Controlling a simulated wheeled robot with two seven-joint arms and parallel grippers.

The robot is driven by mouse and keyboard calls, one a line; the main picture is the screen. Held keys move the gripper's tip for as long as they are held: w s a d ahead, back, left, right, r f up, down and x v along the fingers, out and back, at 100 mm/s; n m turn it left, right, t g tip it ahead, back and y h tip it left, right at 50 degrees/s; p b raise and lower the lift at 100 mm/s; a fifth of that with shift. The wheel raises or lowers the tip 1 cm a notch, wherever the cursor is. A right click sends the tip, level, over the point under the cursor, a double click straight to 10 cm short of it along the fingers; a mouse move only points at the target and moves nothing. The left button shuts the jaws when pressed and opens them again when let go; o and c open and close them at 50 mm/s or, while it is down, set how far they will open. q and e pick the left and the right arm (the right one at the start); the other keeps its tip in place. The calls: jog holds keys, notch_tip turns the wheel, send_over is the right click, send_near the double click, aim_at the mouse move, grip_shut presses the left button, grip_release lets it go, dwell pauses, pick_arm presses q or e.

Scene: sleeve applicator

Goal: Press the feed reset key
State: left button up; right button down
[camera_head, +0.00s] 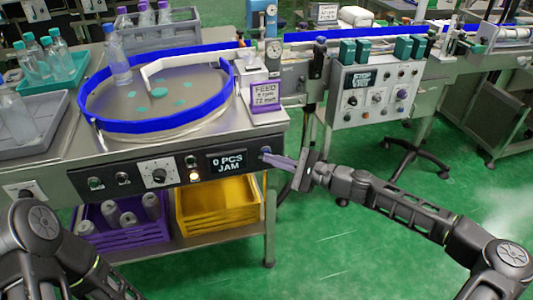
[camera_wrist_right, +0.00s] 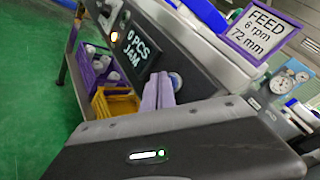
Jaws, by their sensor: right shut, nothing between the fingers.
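The control panel (camera_head: 180,170) on the front of the feeder table carries a display (camera_head: 227,163) reading "0 PCS JAM", which also shows in the right wrist view (camera_wrist_right: 134,46). Just right of the display is a small round pale key (camera_head: 266,151), partly hidden behind my fingers; in the right wrist view the key (camera_wrist_right: 176,81) shows beside the fingertips. My right gripper (camera_head: 270,158) is shut and empty, its purple fingers (camera_wrist_right: 158,92) pointing at the panel by this key. I cannot tell whether they touch it. My left arm shows at the lower left, but its gripper is out of view.
A blue-rimmed bowl (camera_head: 96,122) sits on the table above the panel. A purple sign (camera_head: 267,104) stands near the table edge. Purple (camera_head: 120,238) and yellow (camera_head: 222,208) crates sit below. A lit amber button (camera_head: 194,176) and black dial (camera_head: 158,175) are left of the display.

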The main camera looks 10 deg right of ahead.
jog(key=shift+w, duration=0.2)
jog(key=shift+s, duration=0.1)
dwell(0.4)
jog(key=shift+s+p, duration=0.3)
jog(key=shift+s, duration=0.45)
jog(key=s+p, duration=0.2)
jog(key=s, duration=0.3)
jog(key=shift+d, duration=0.2)
dwell(0.7)
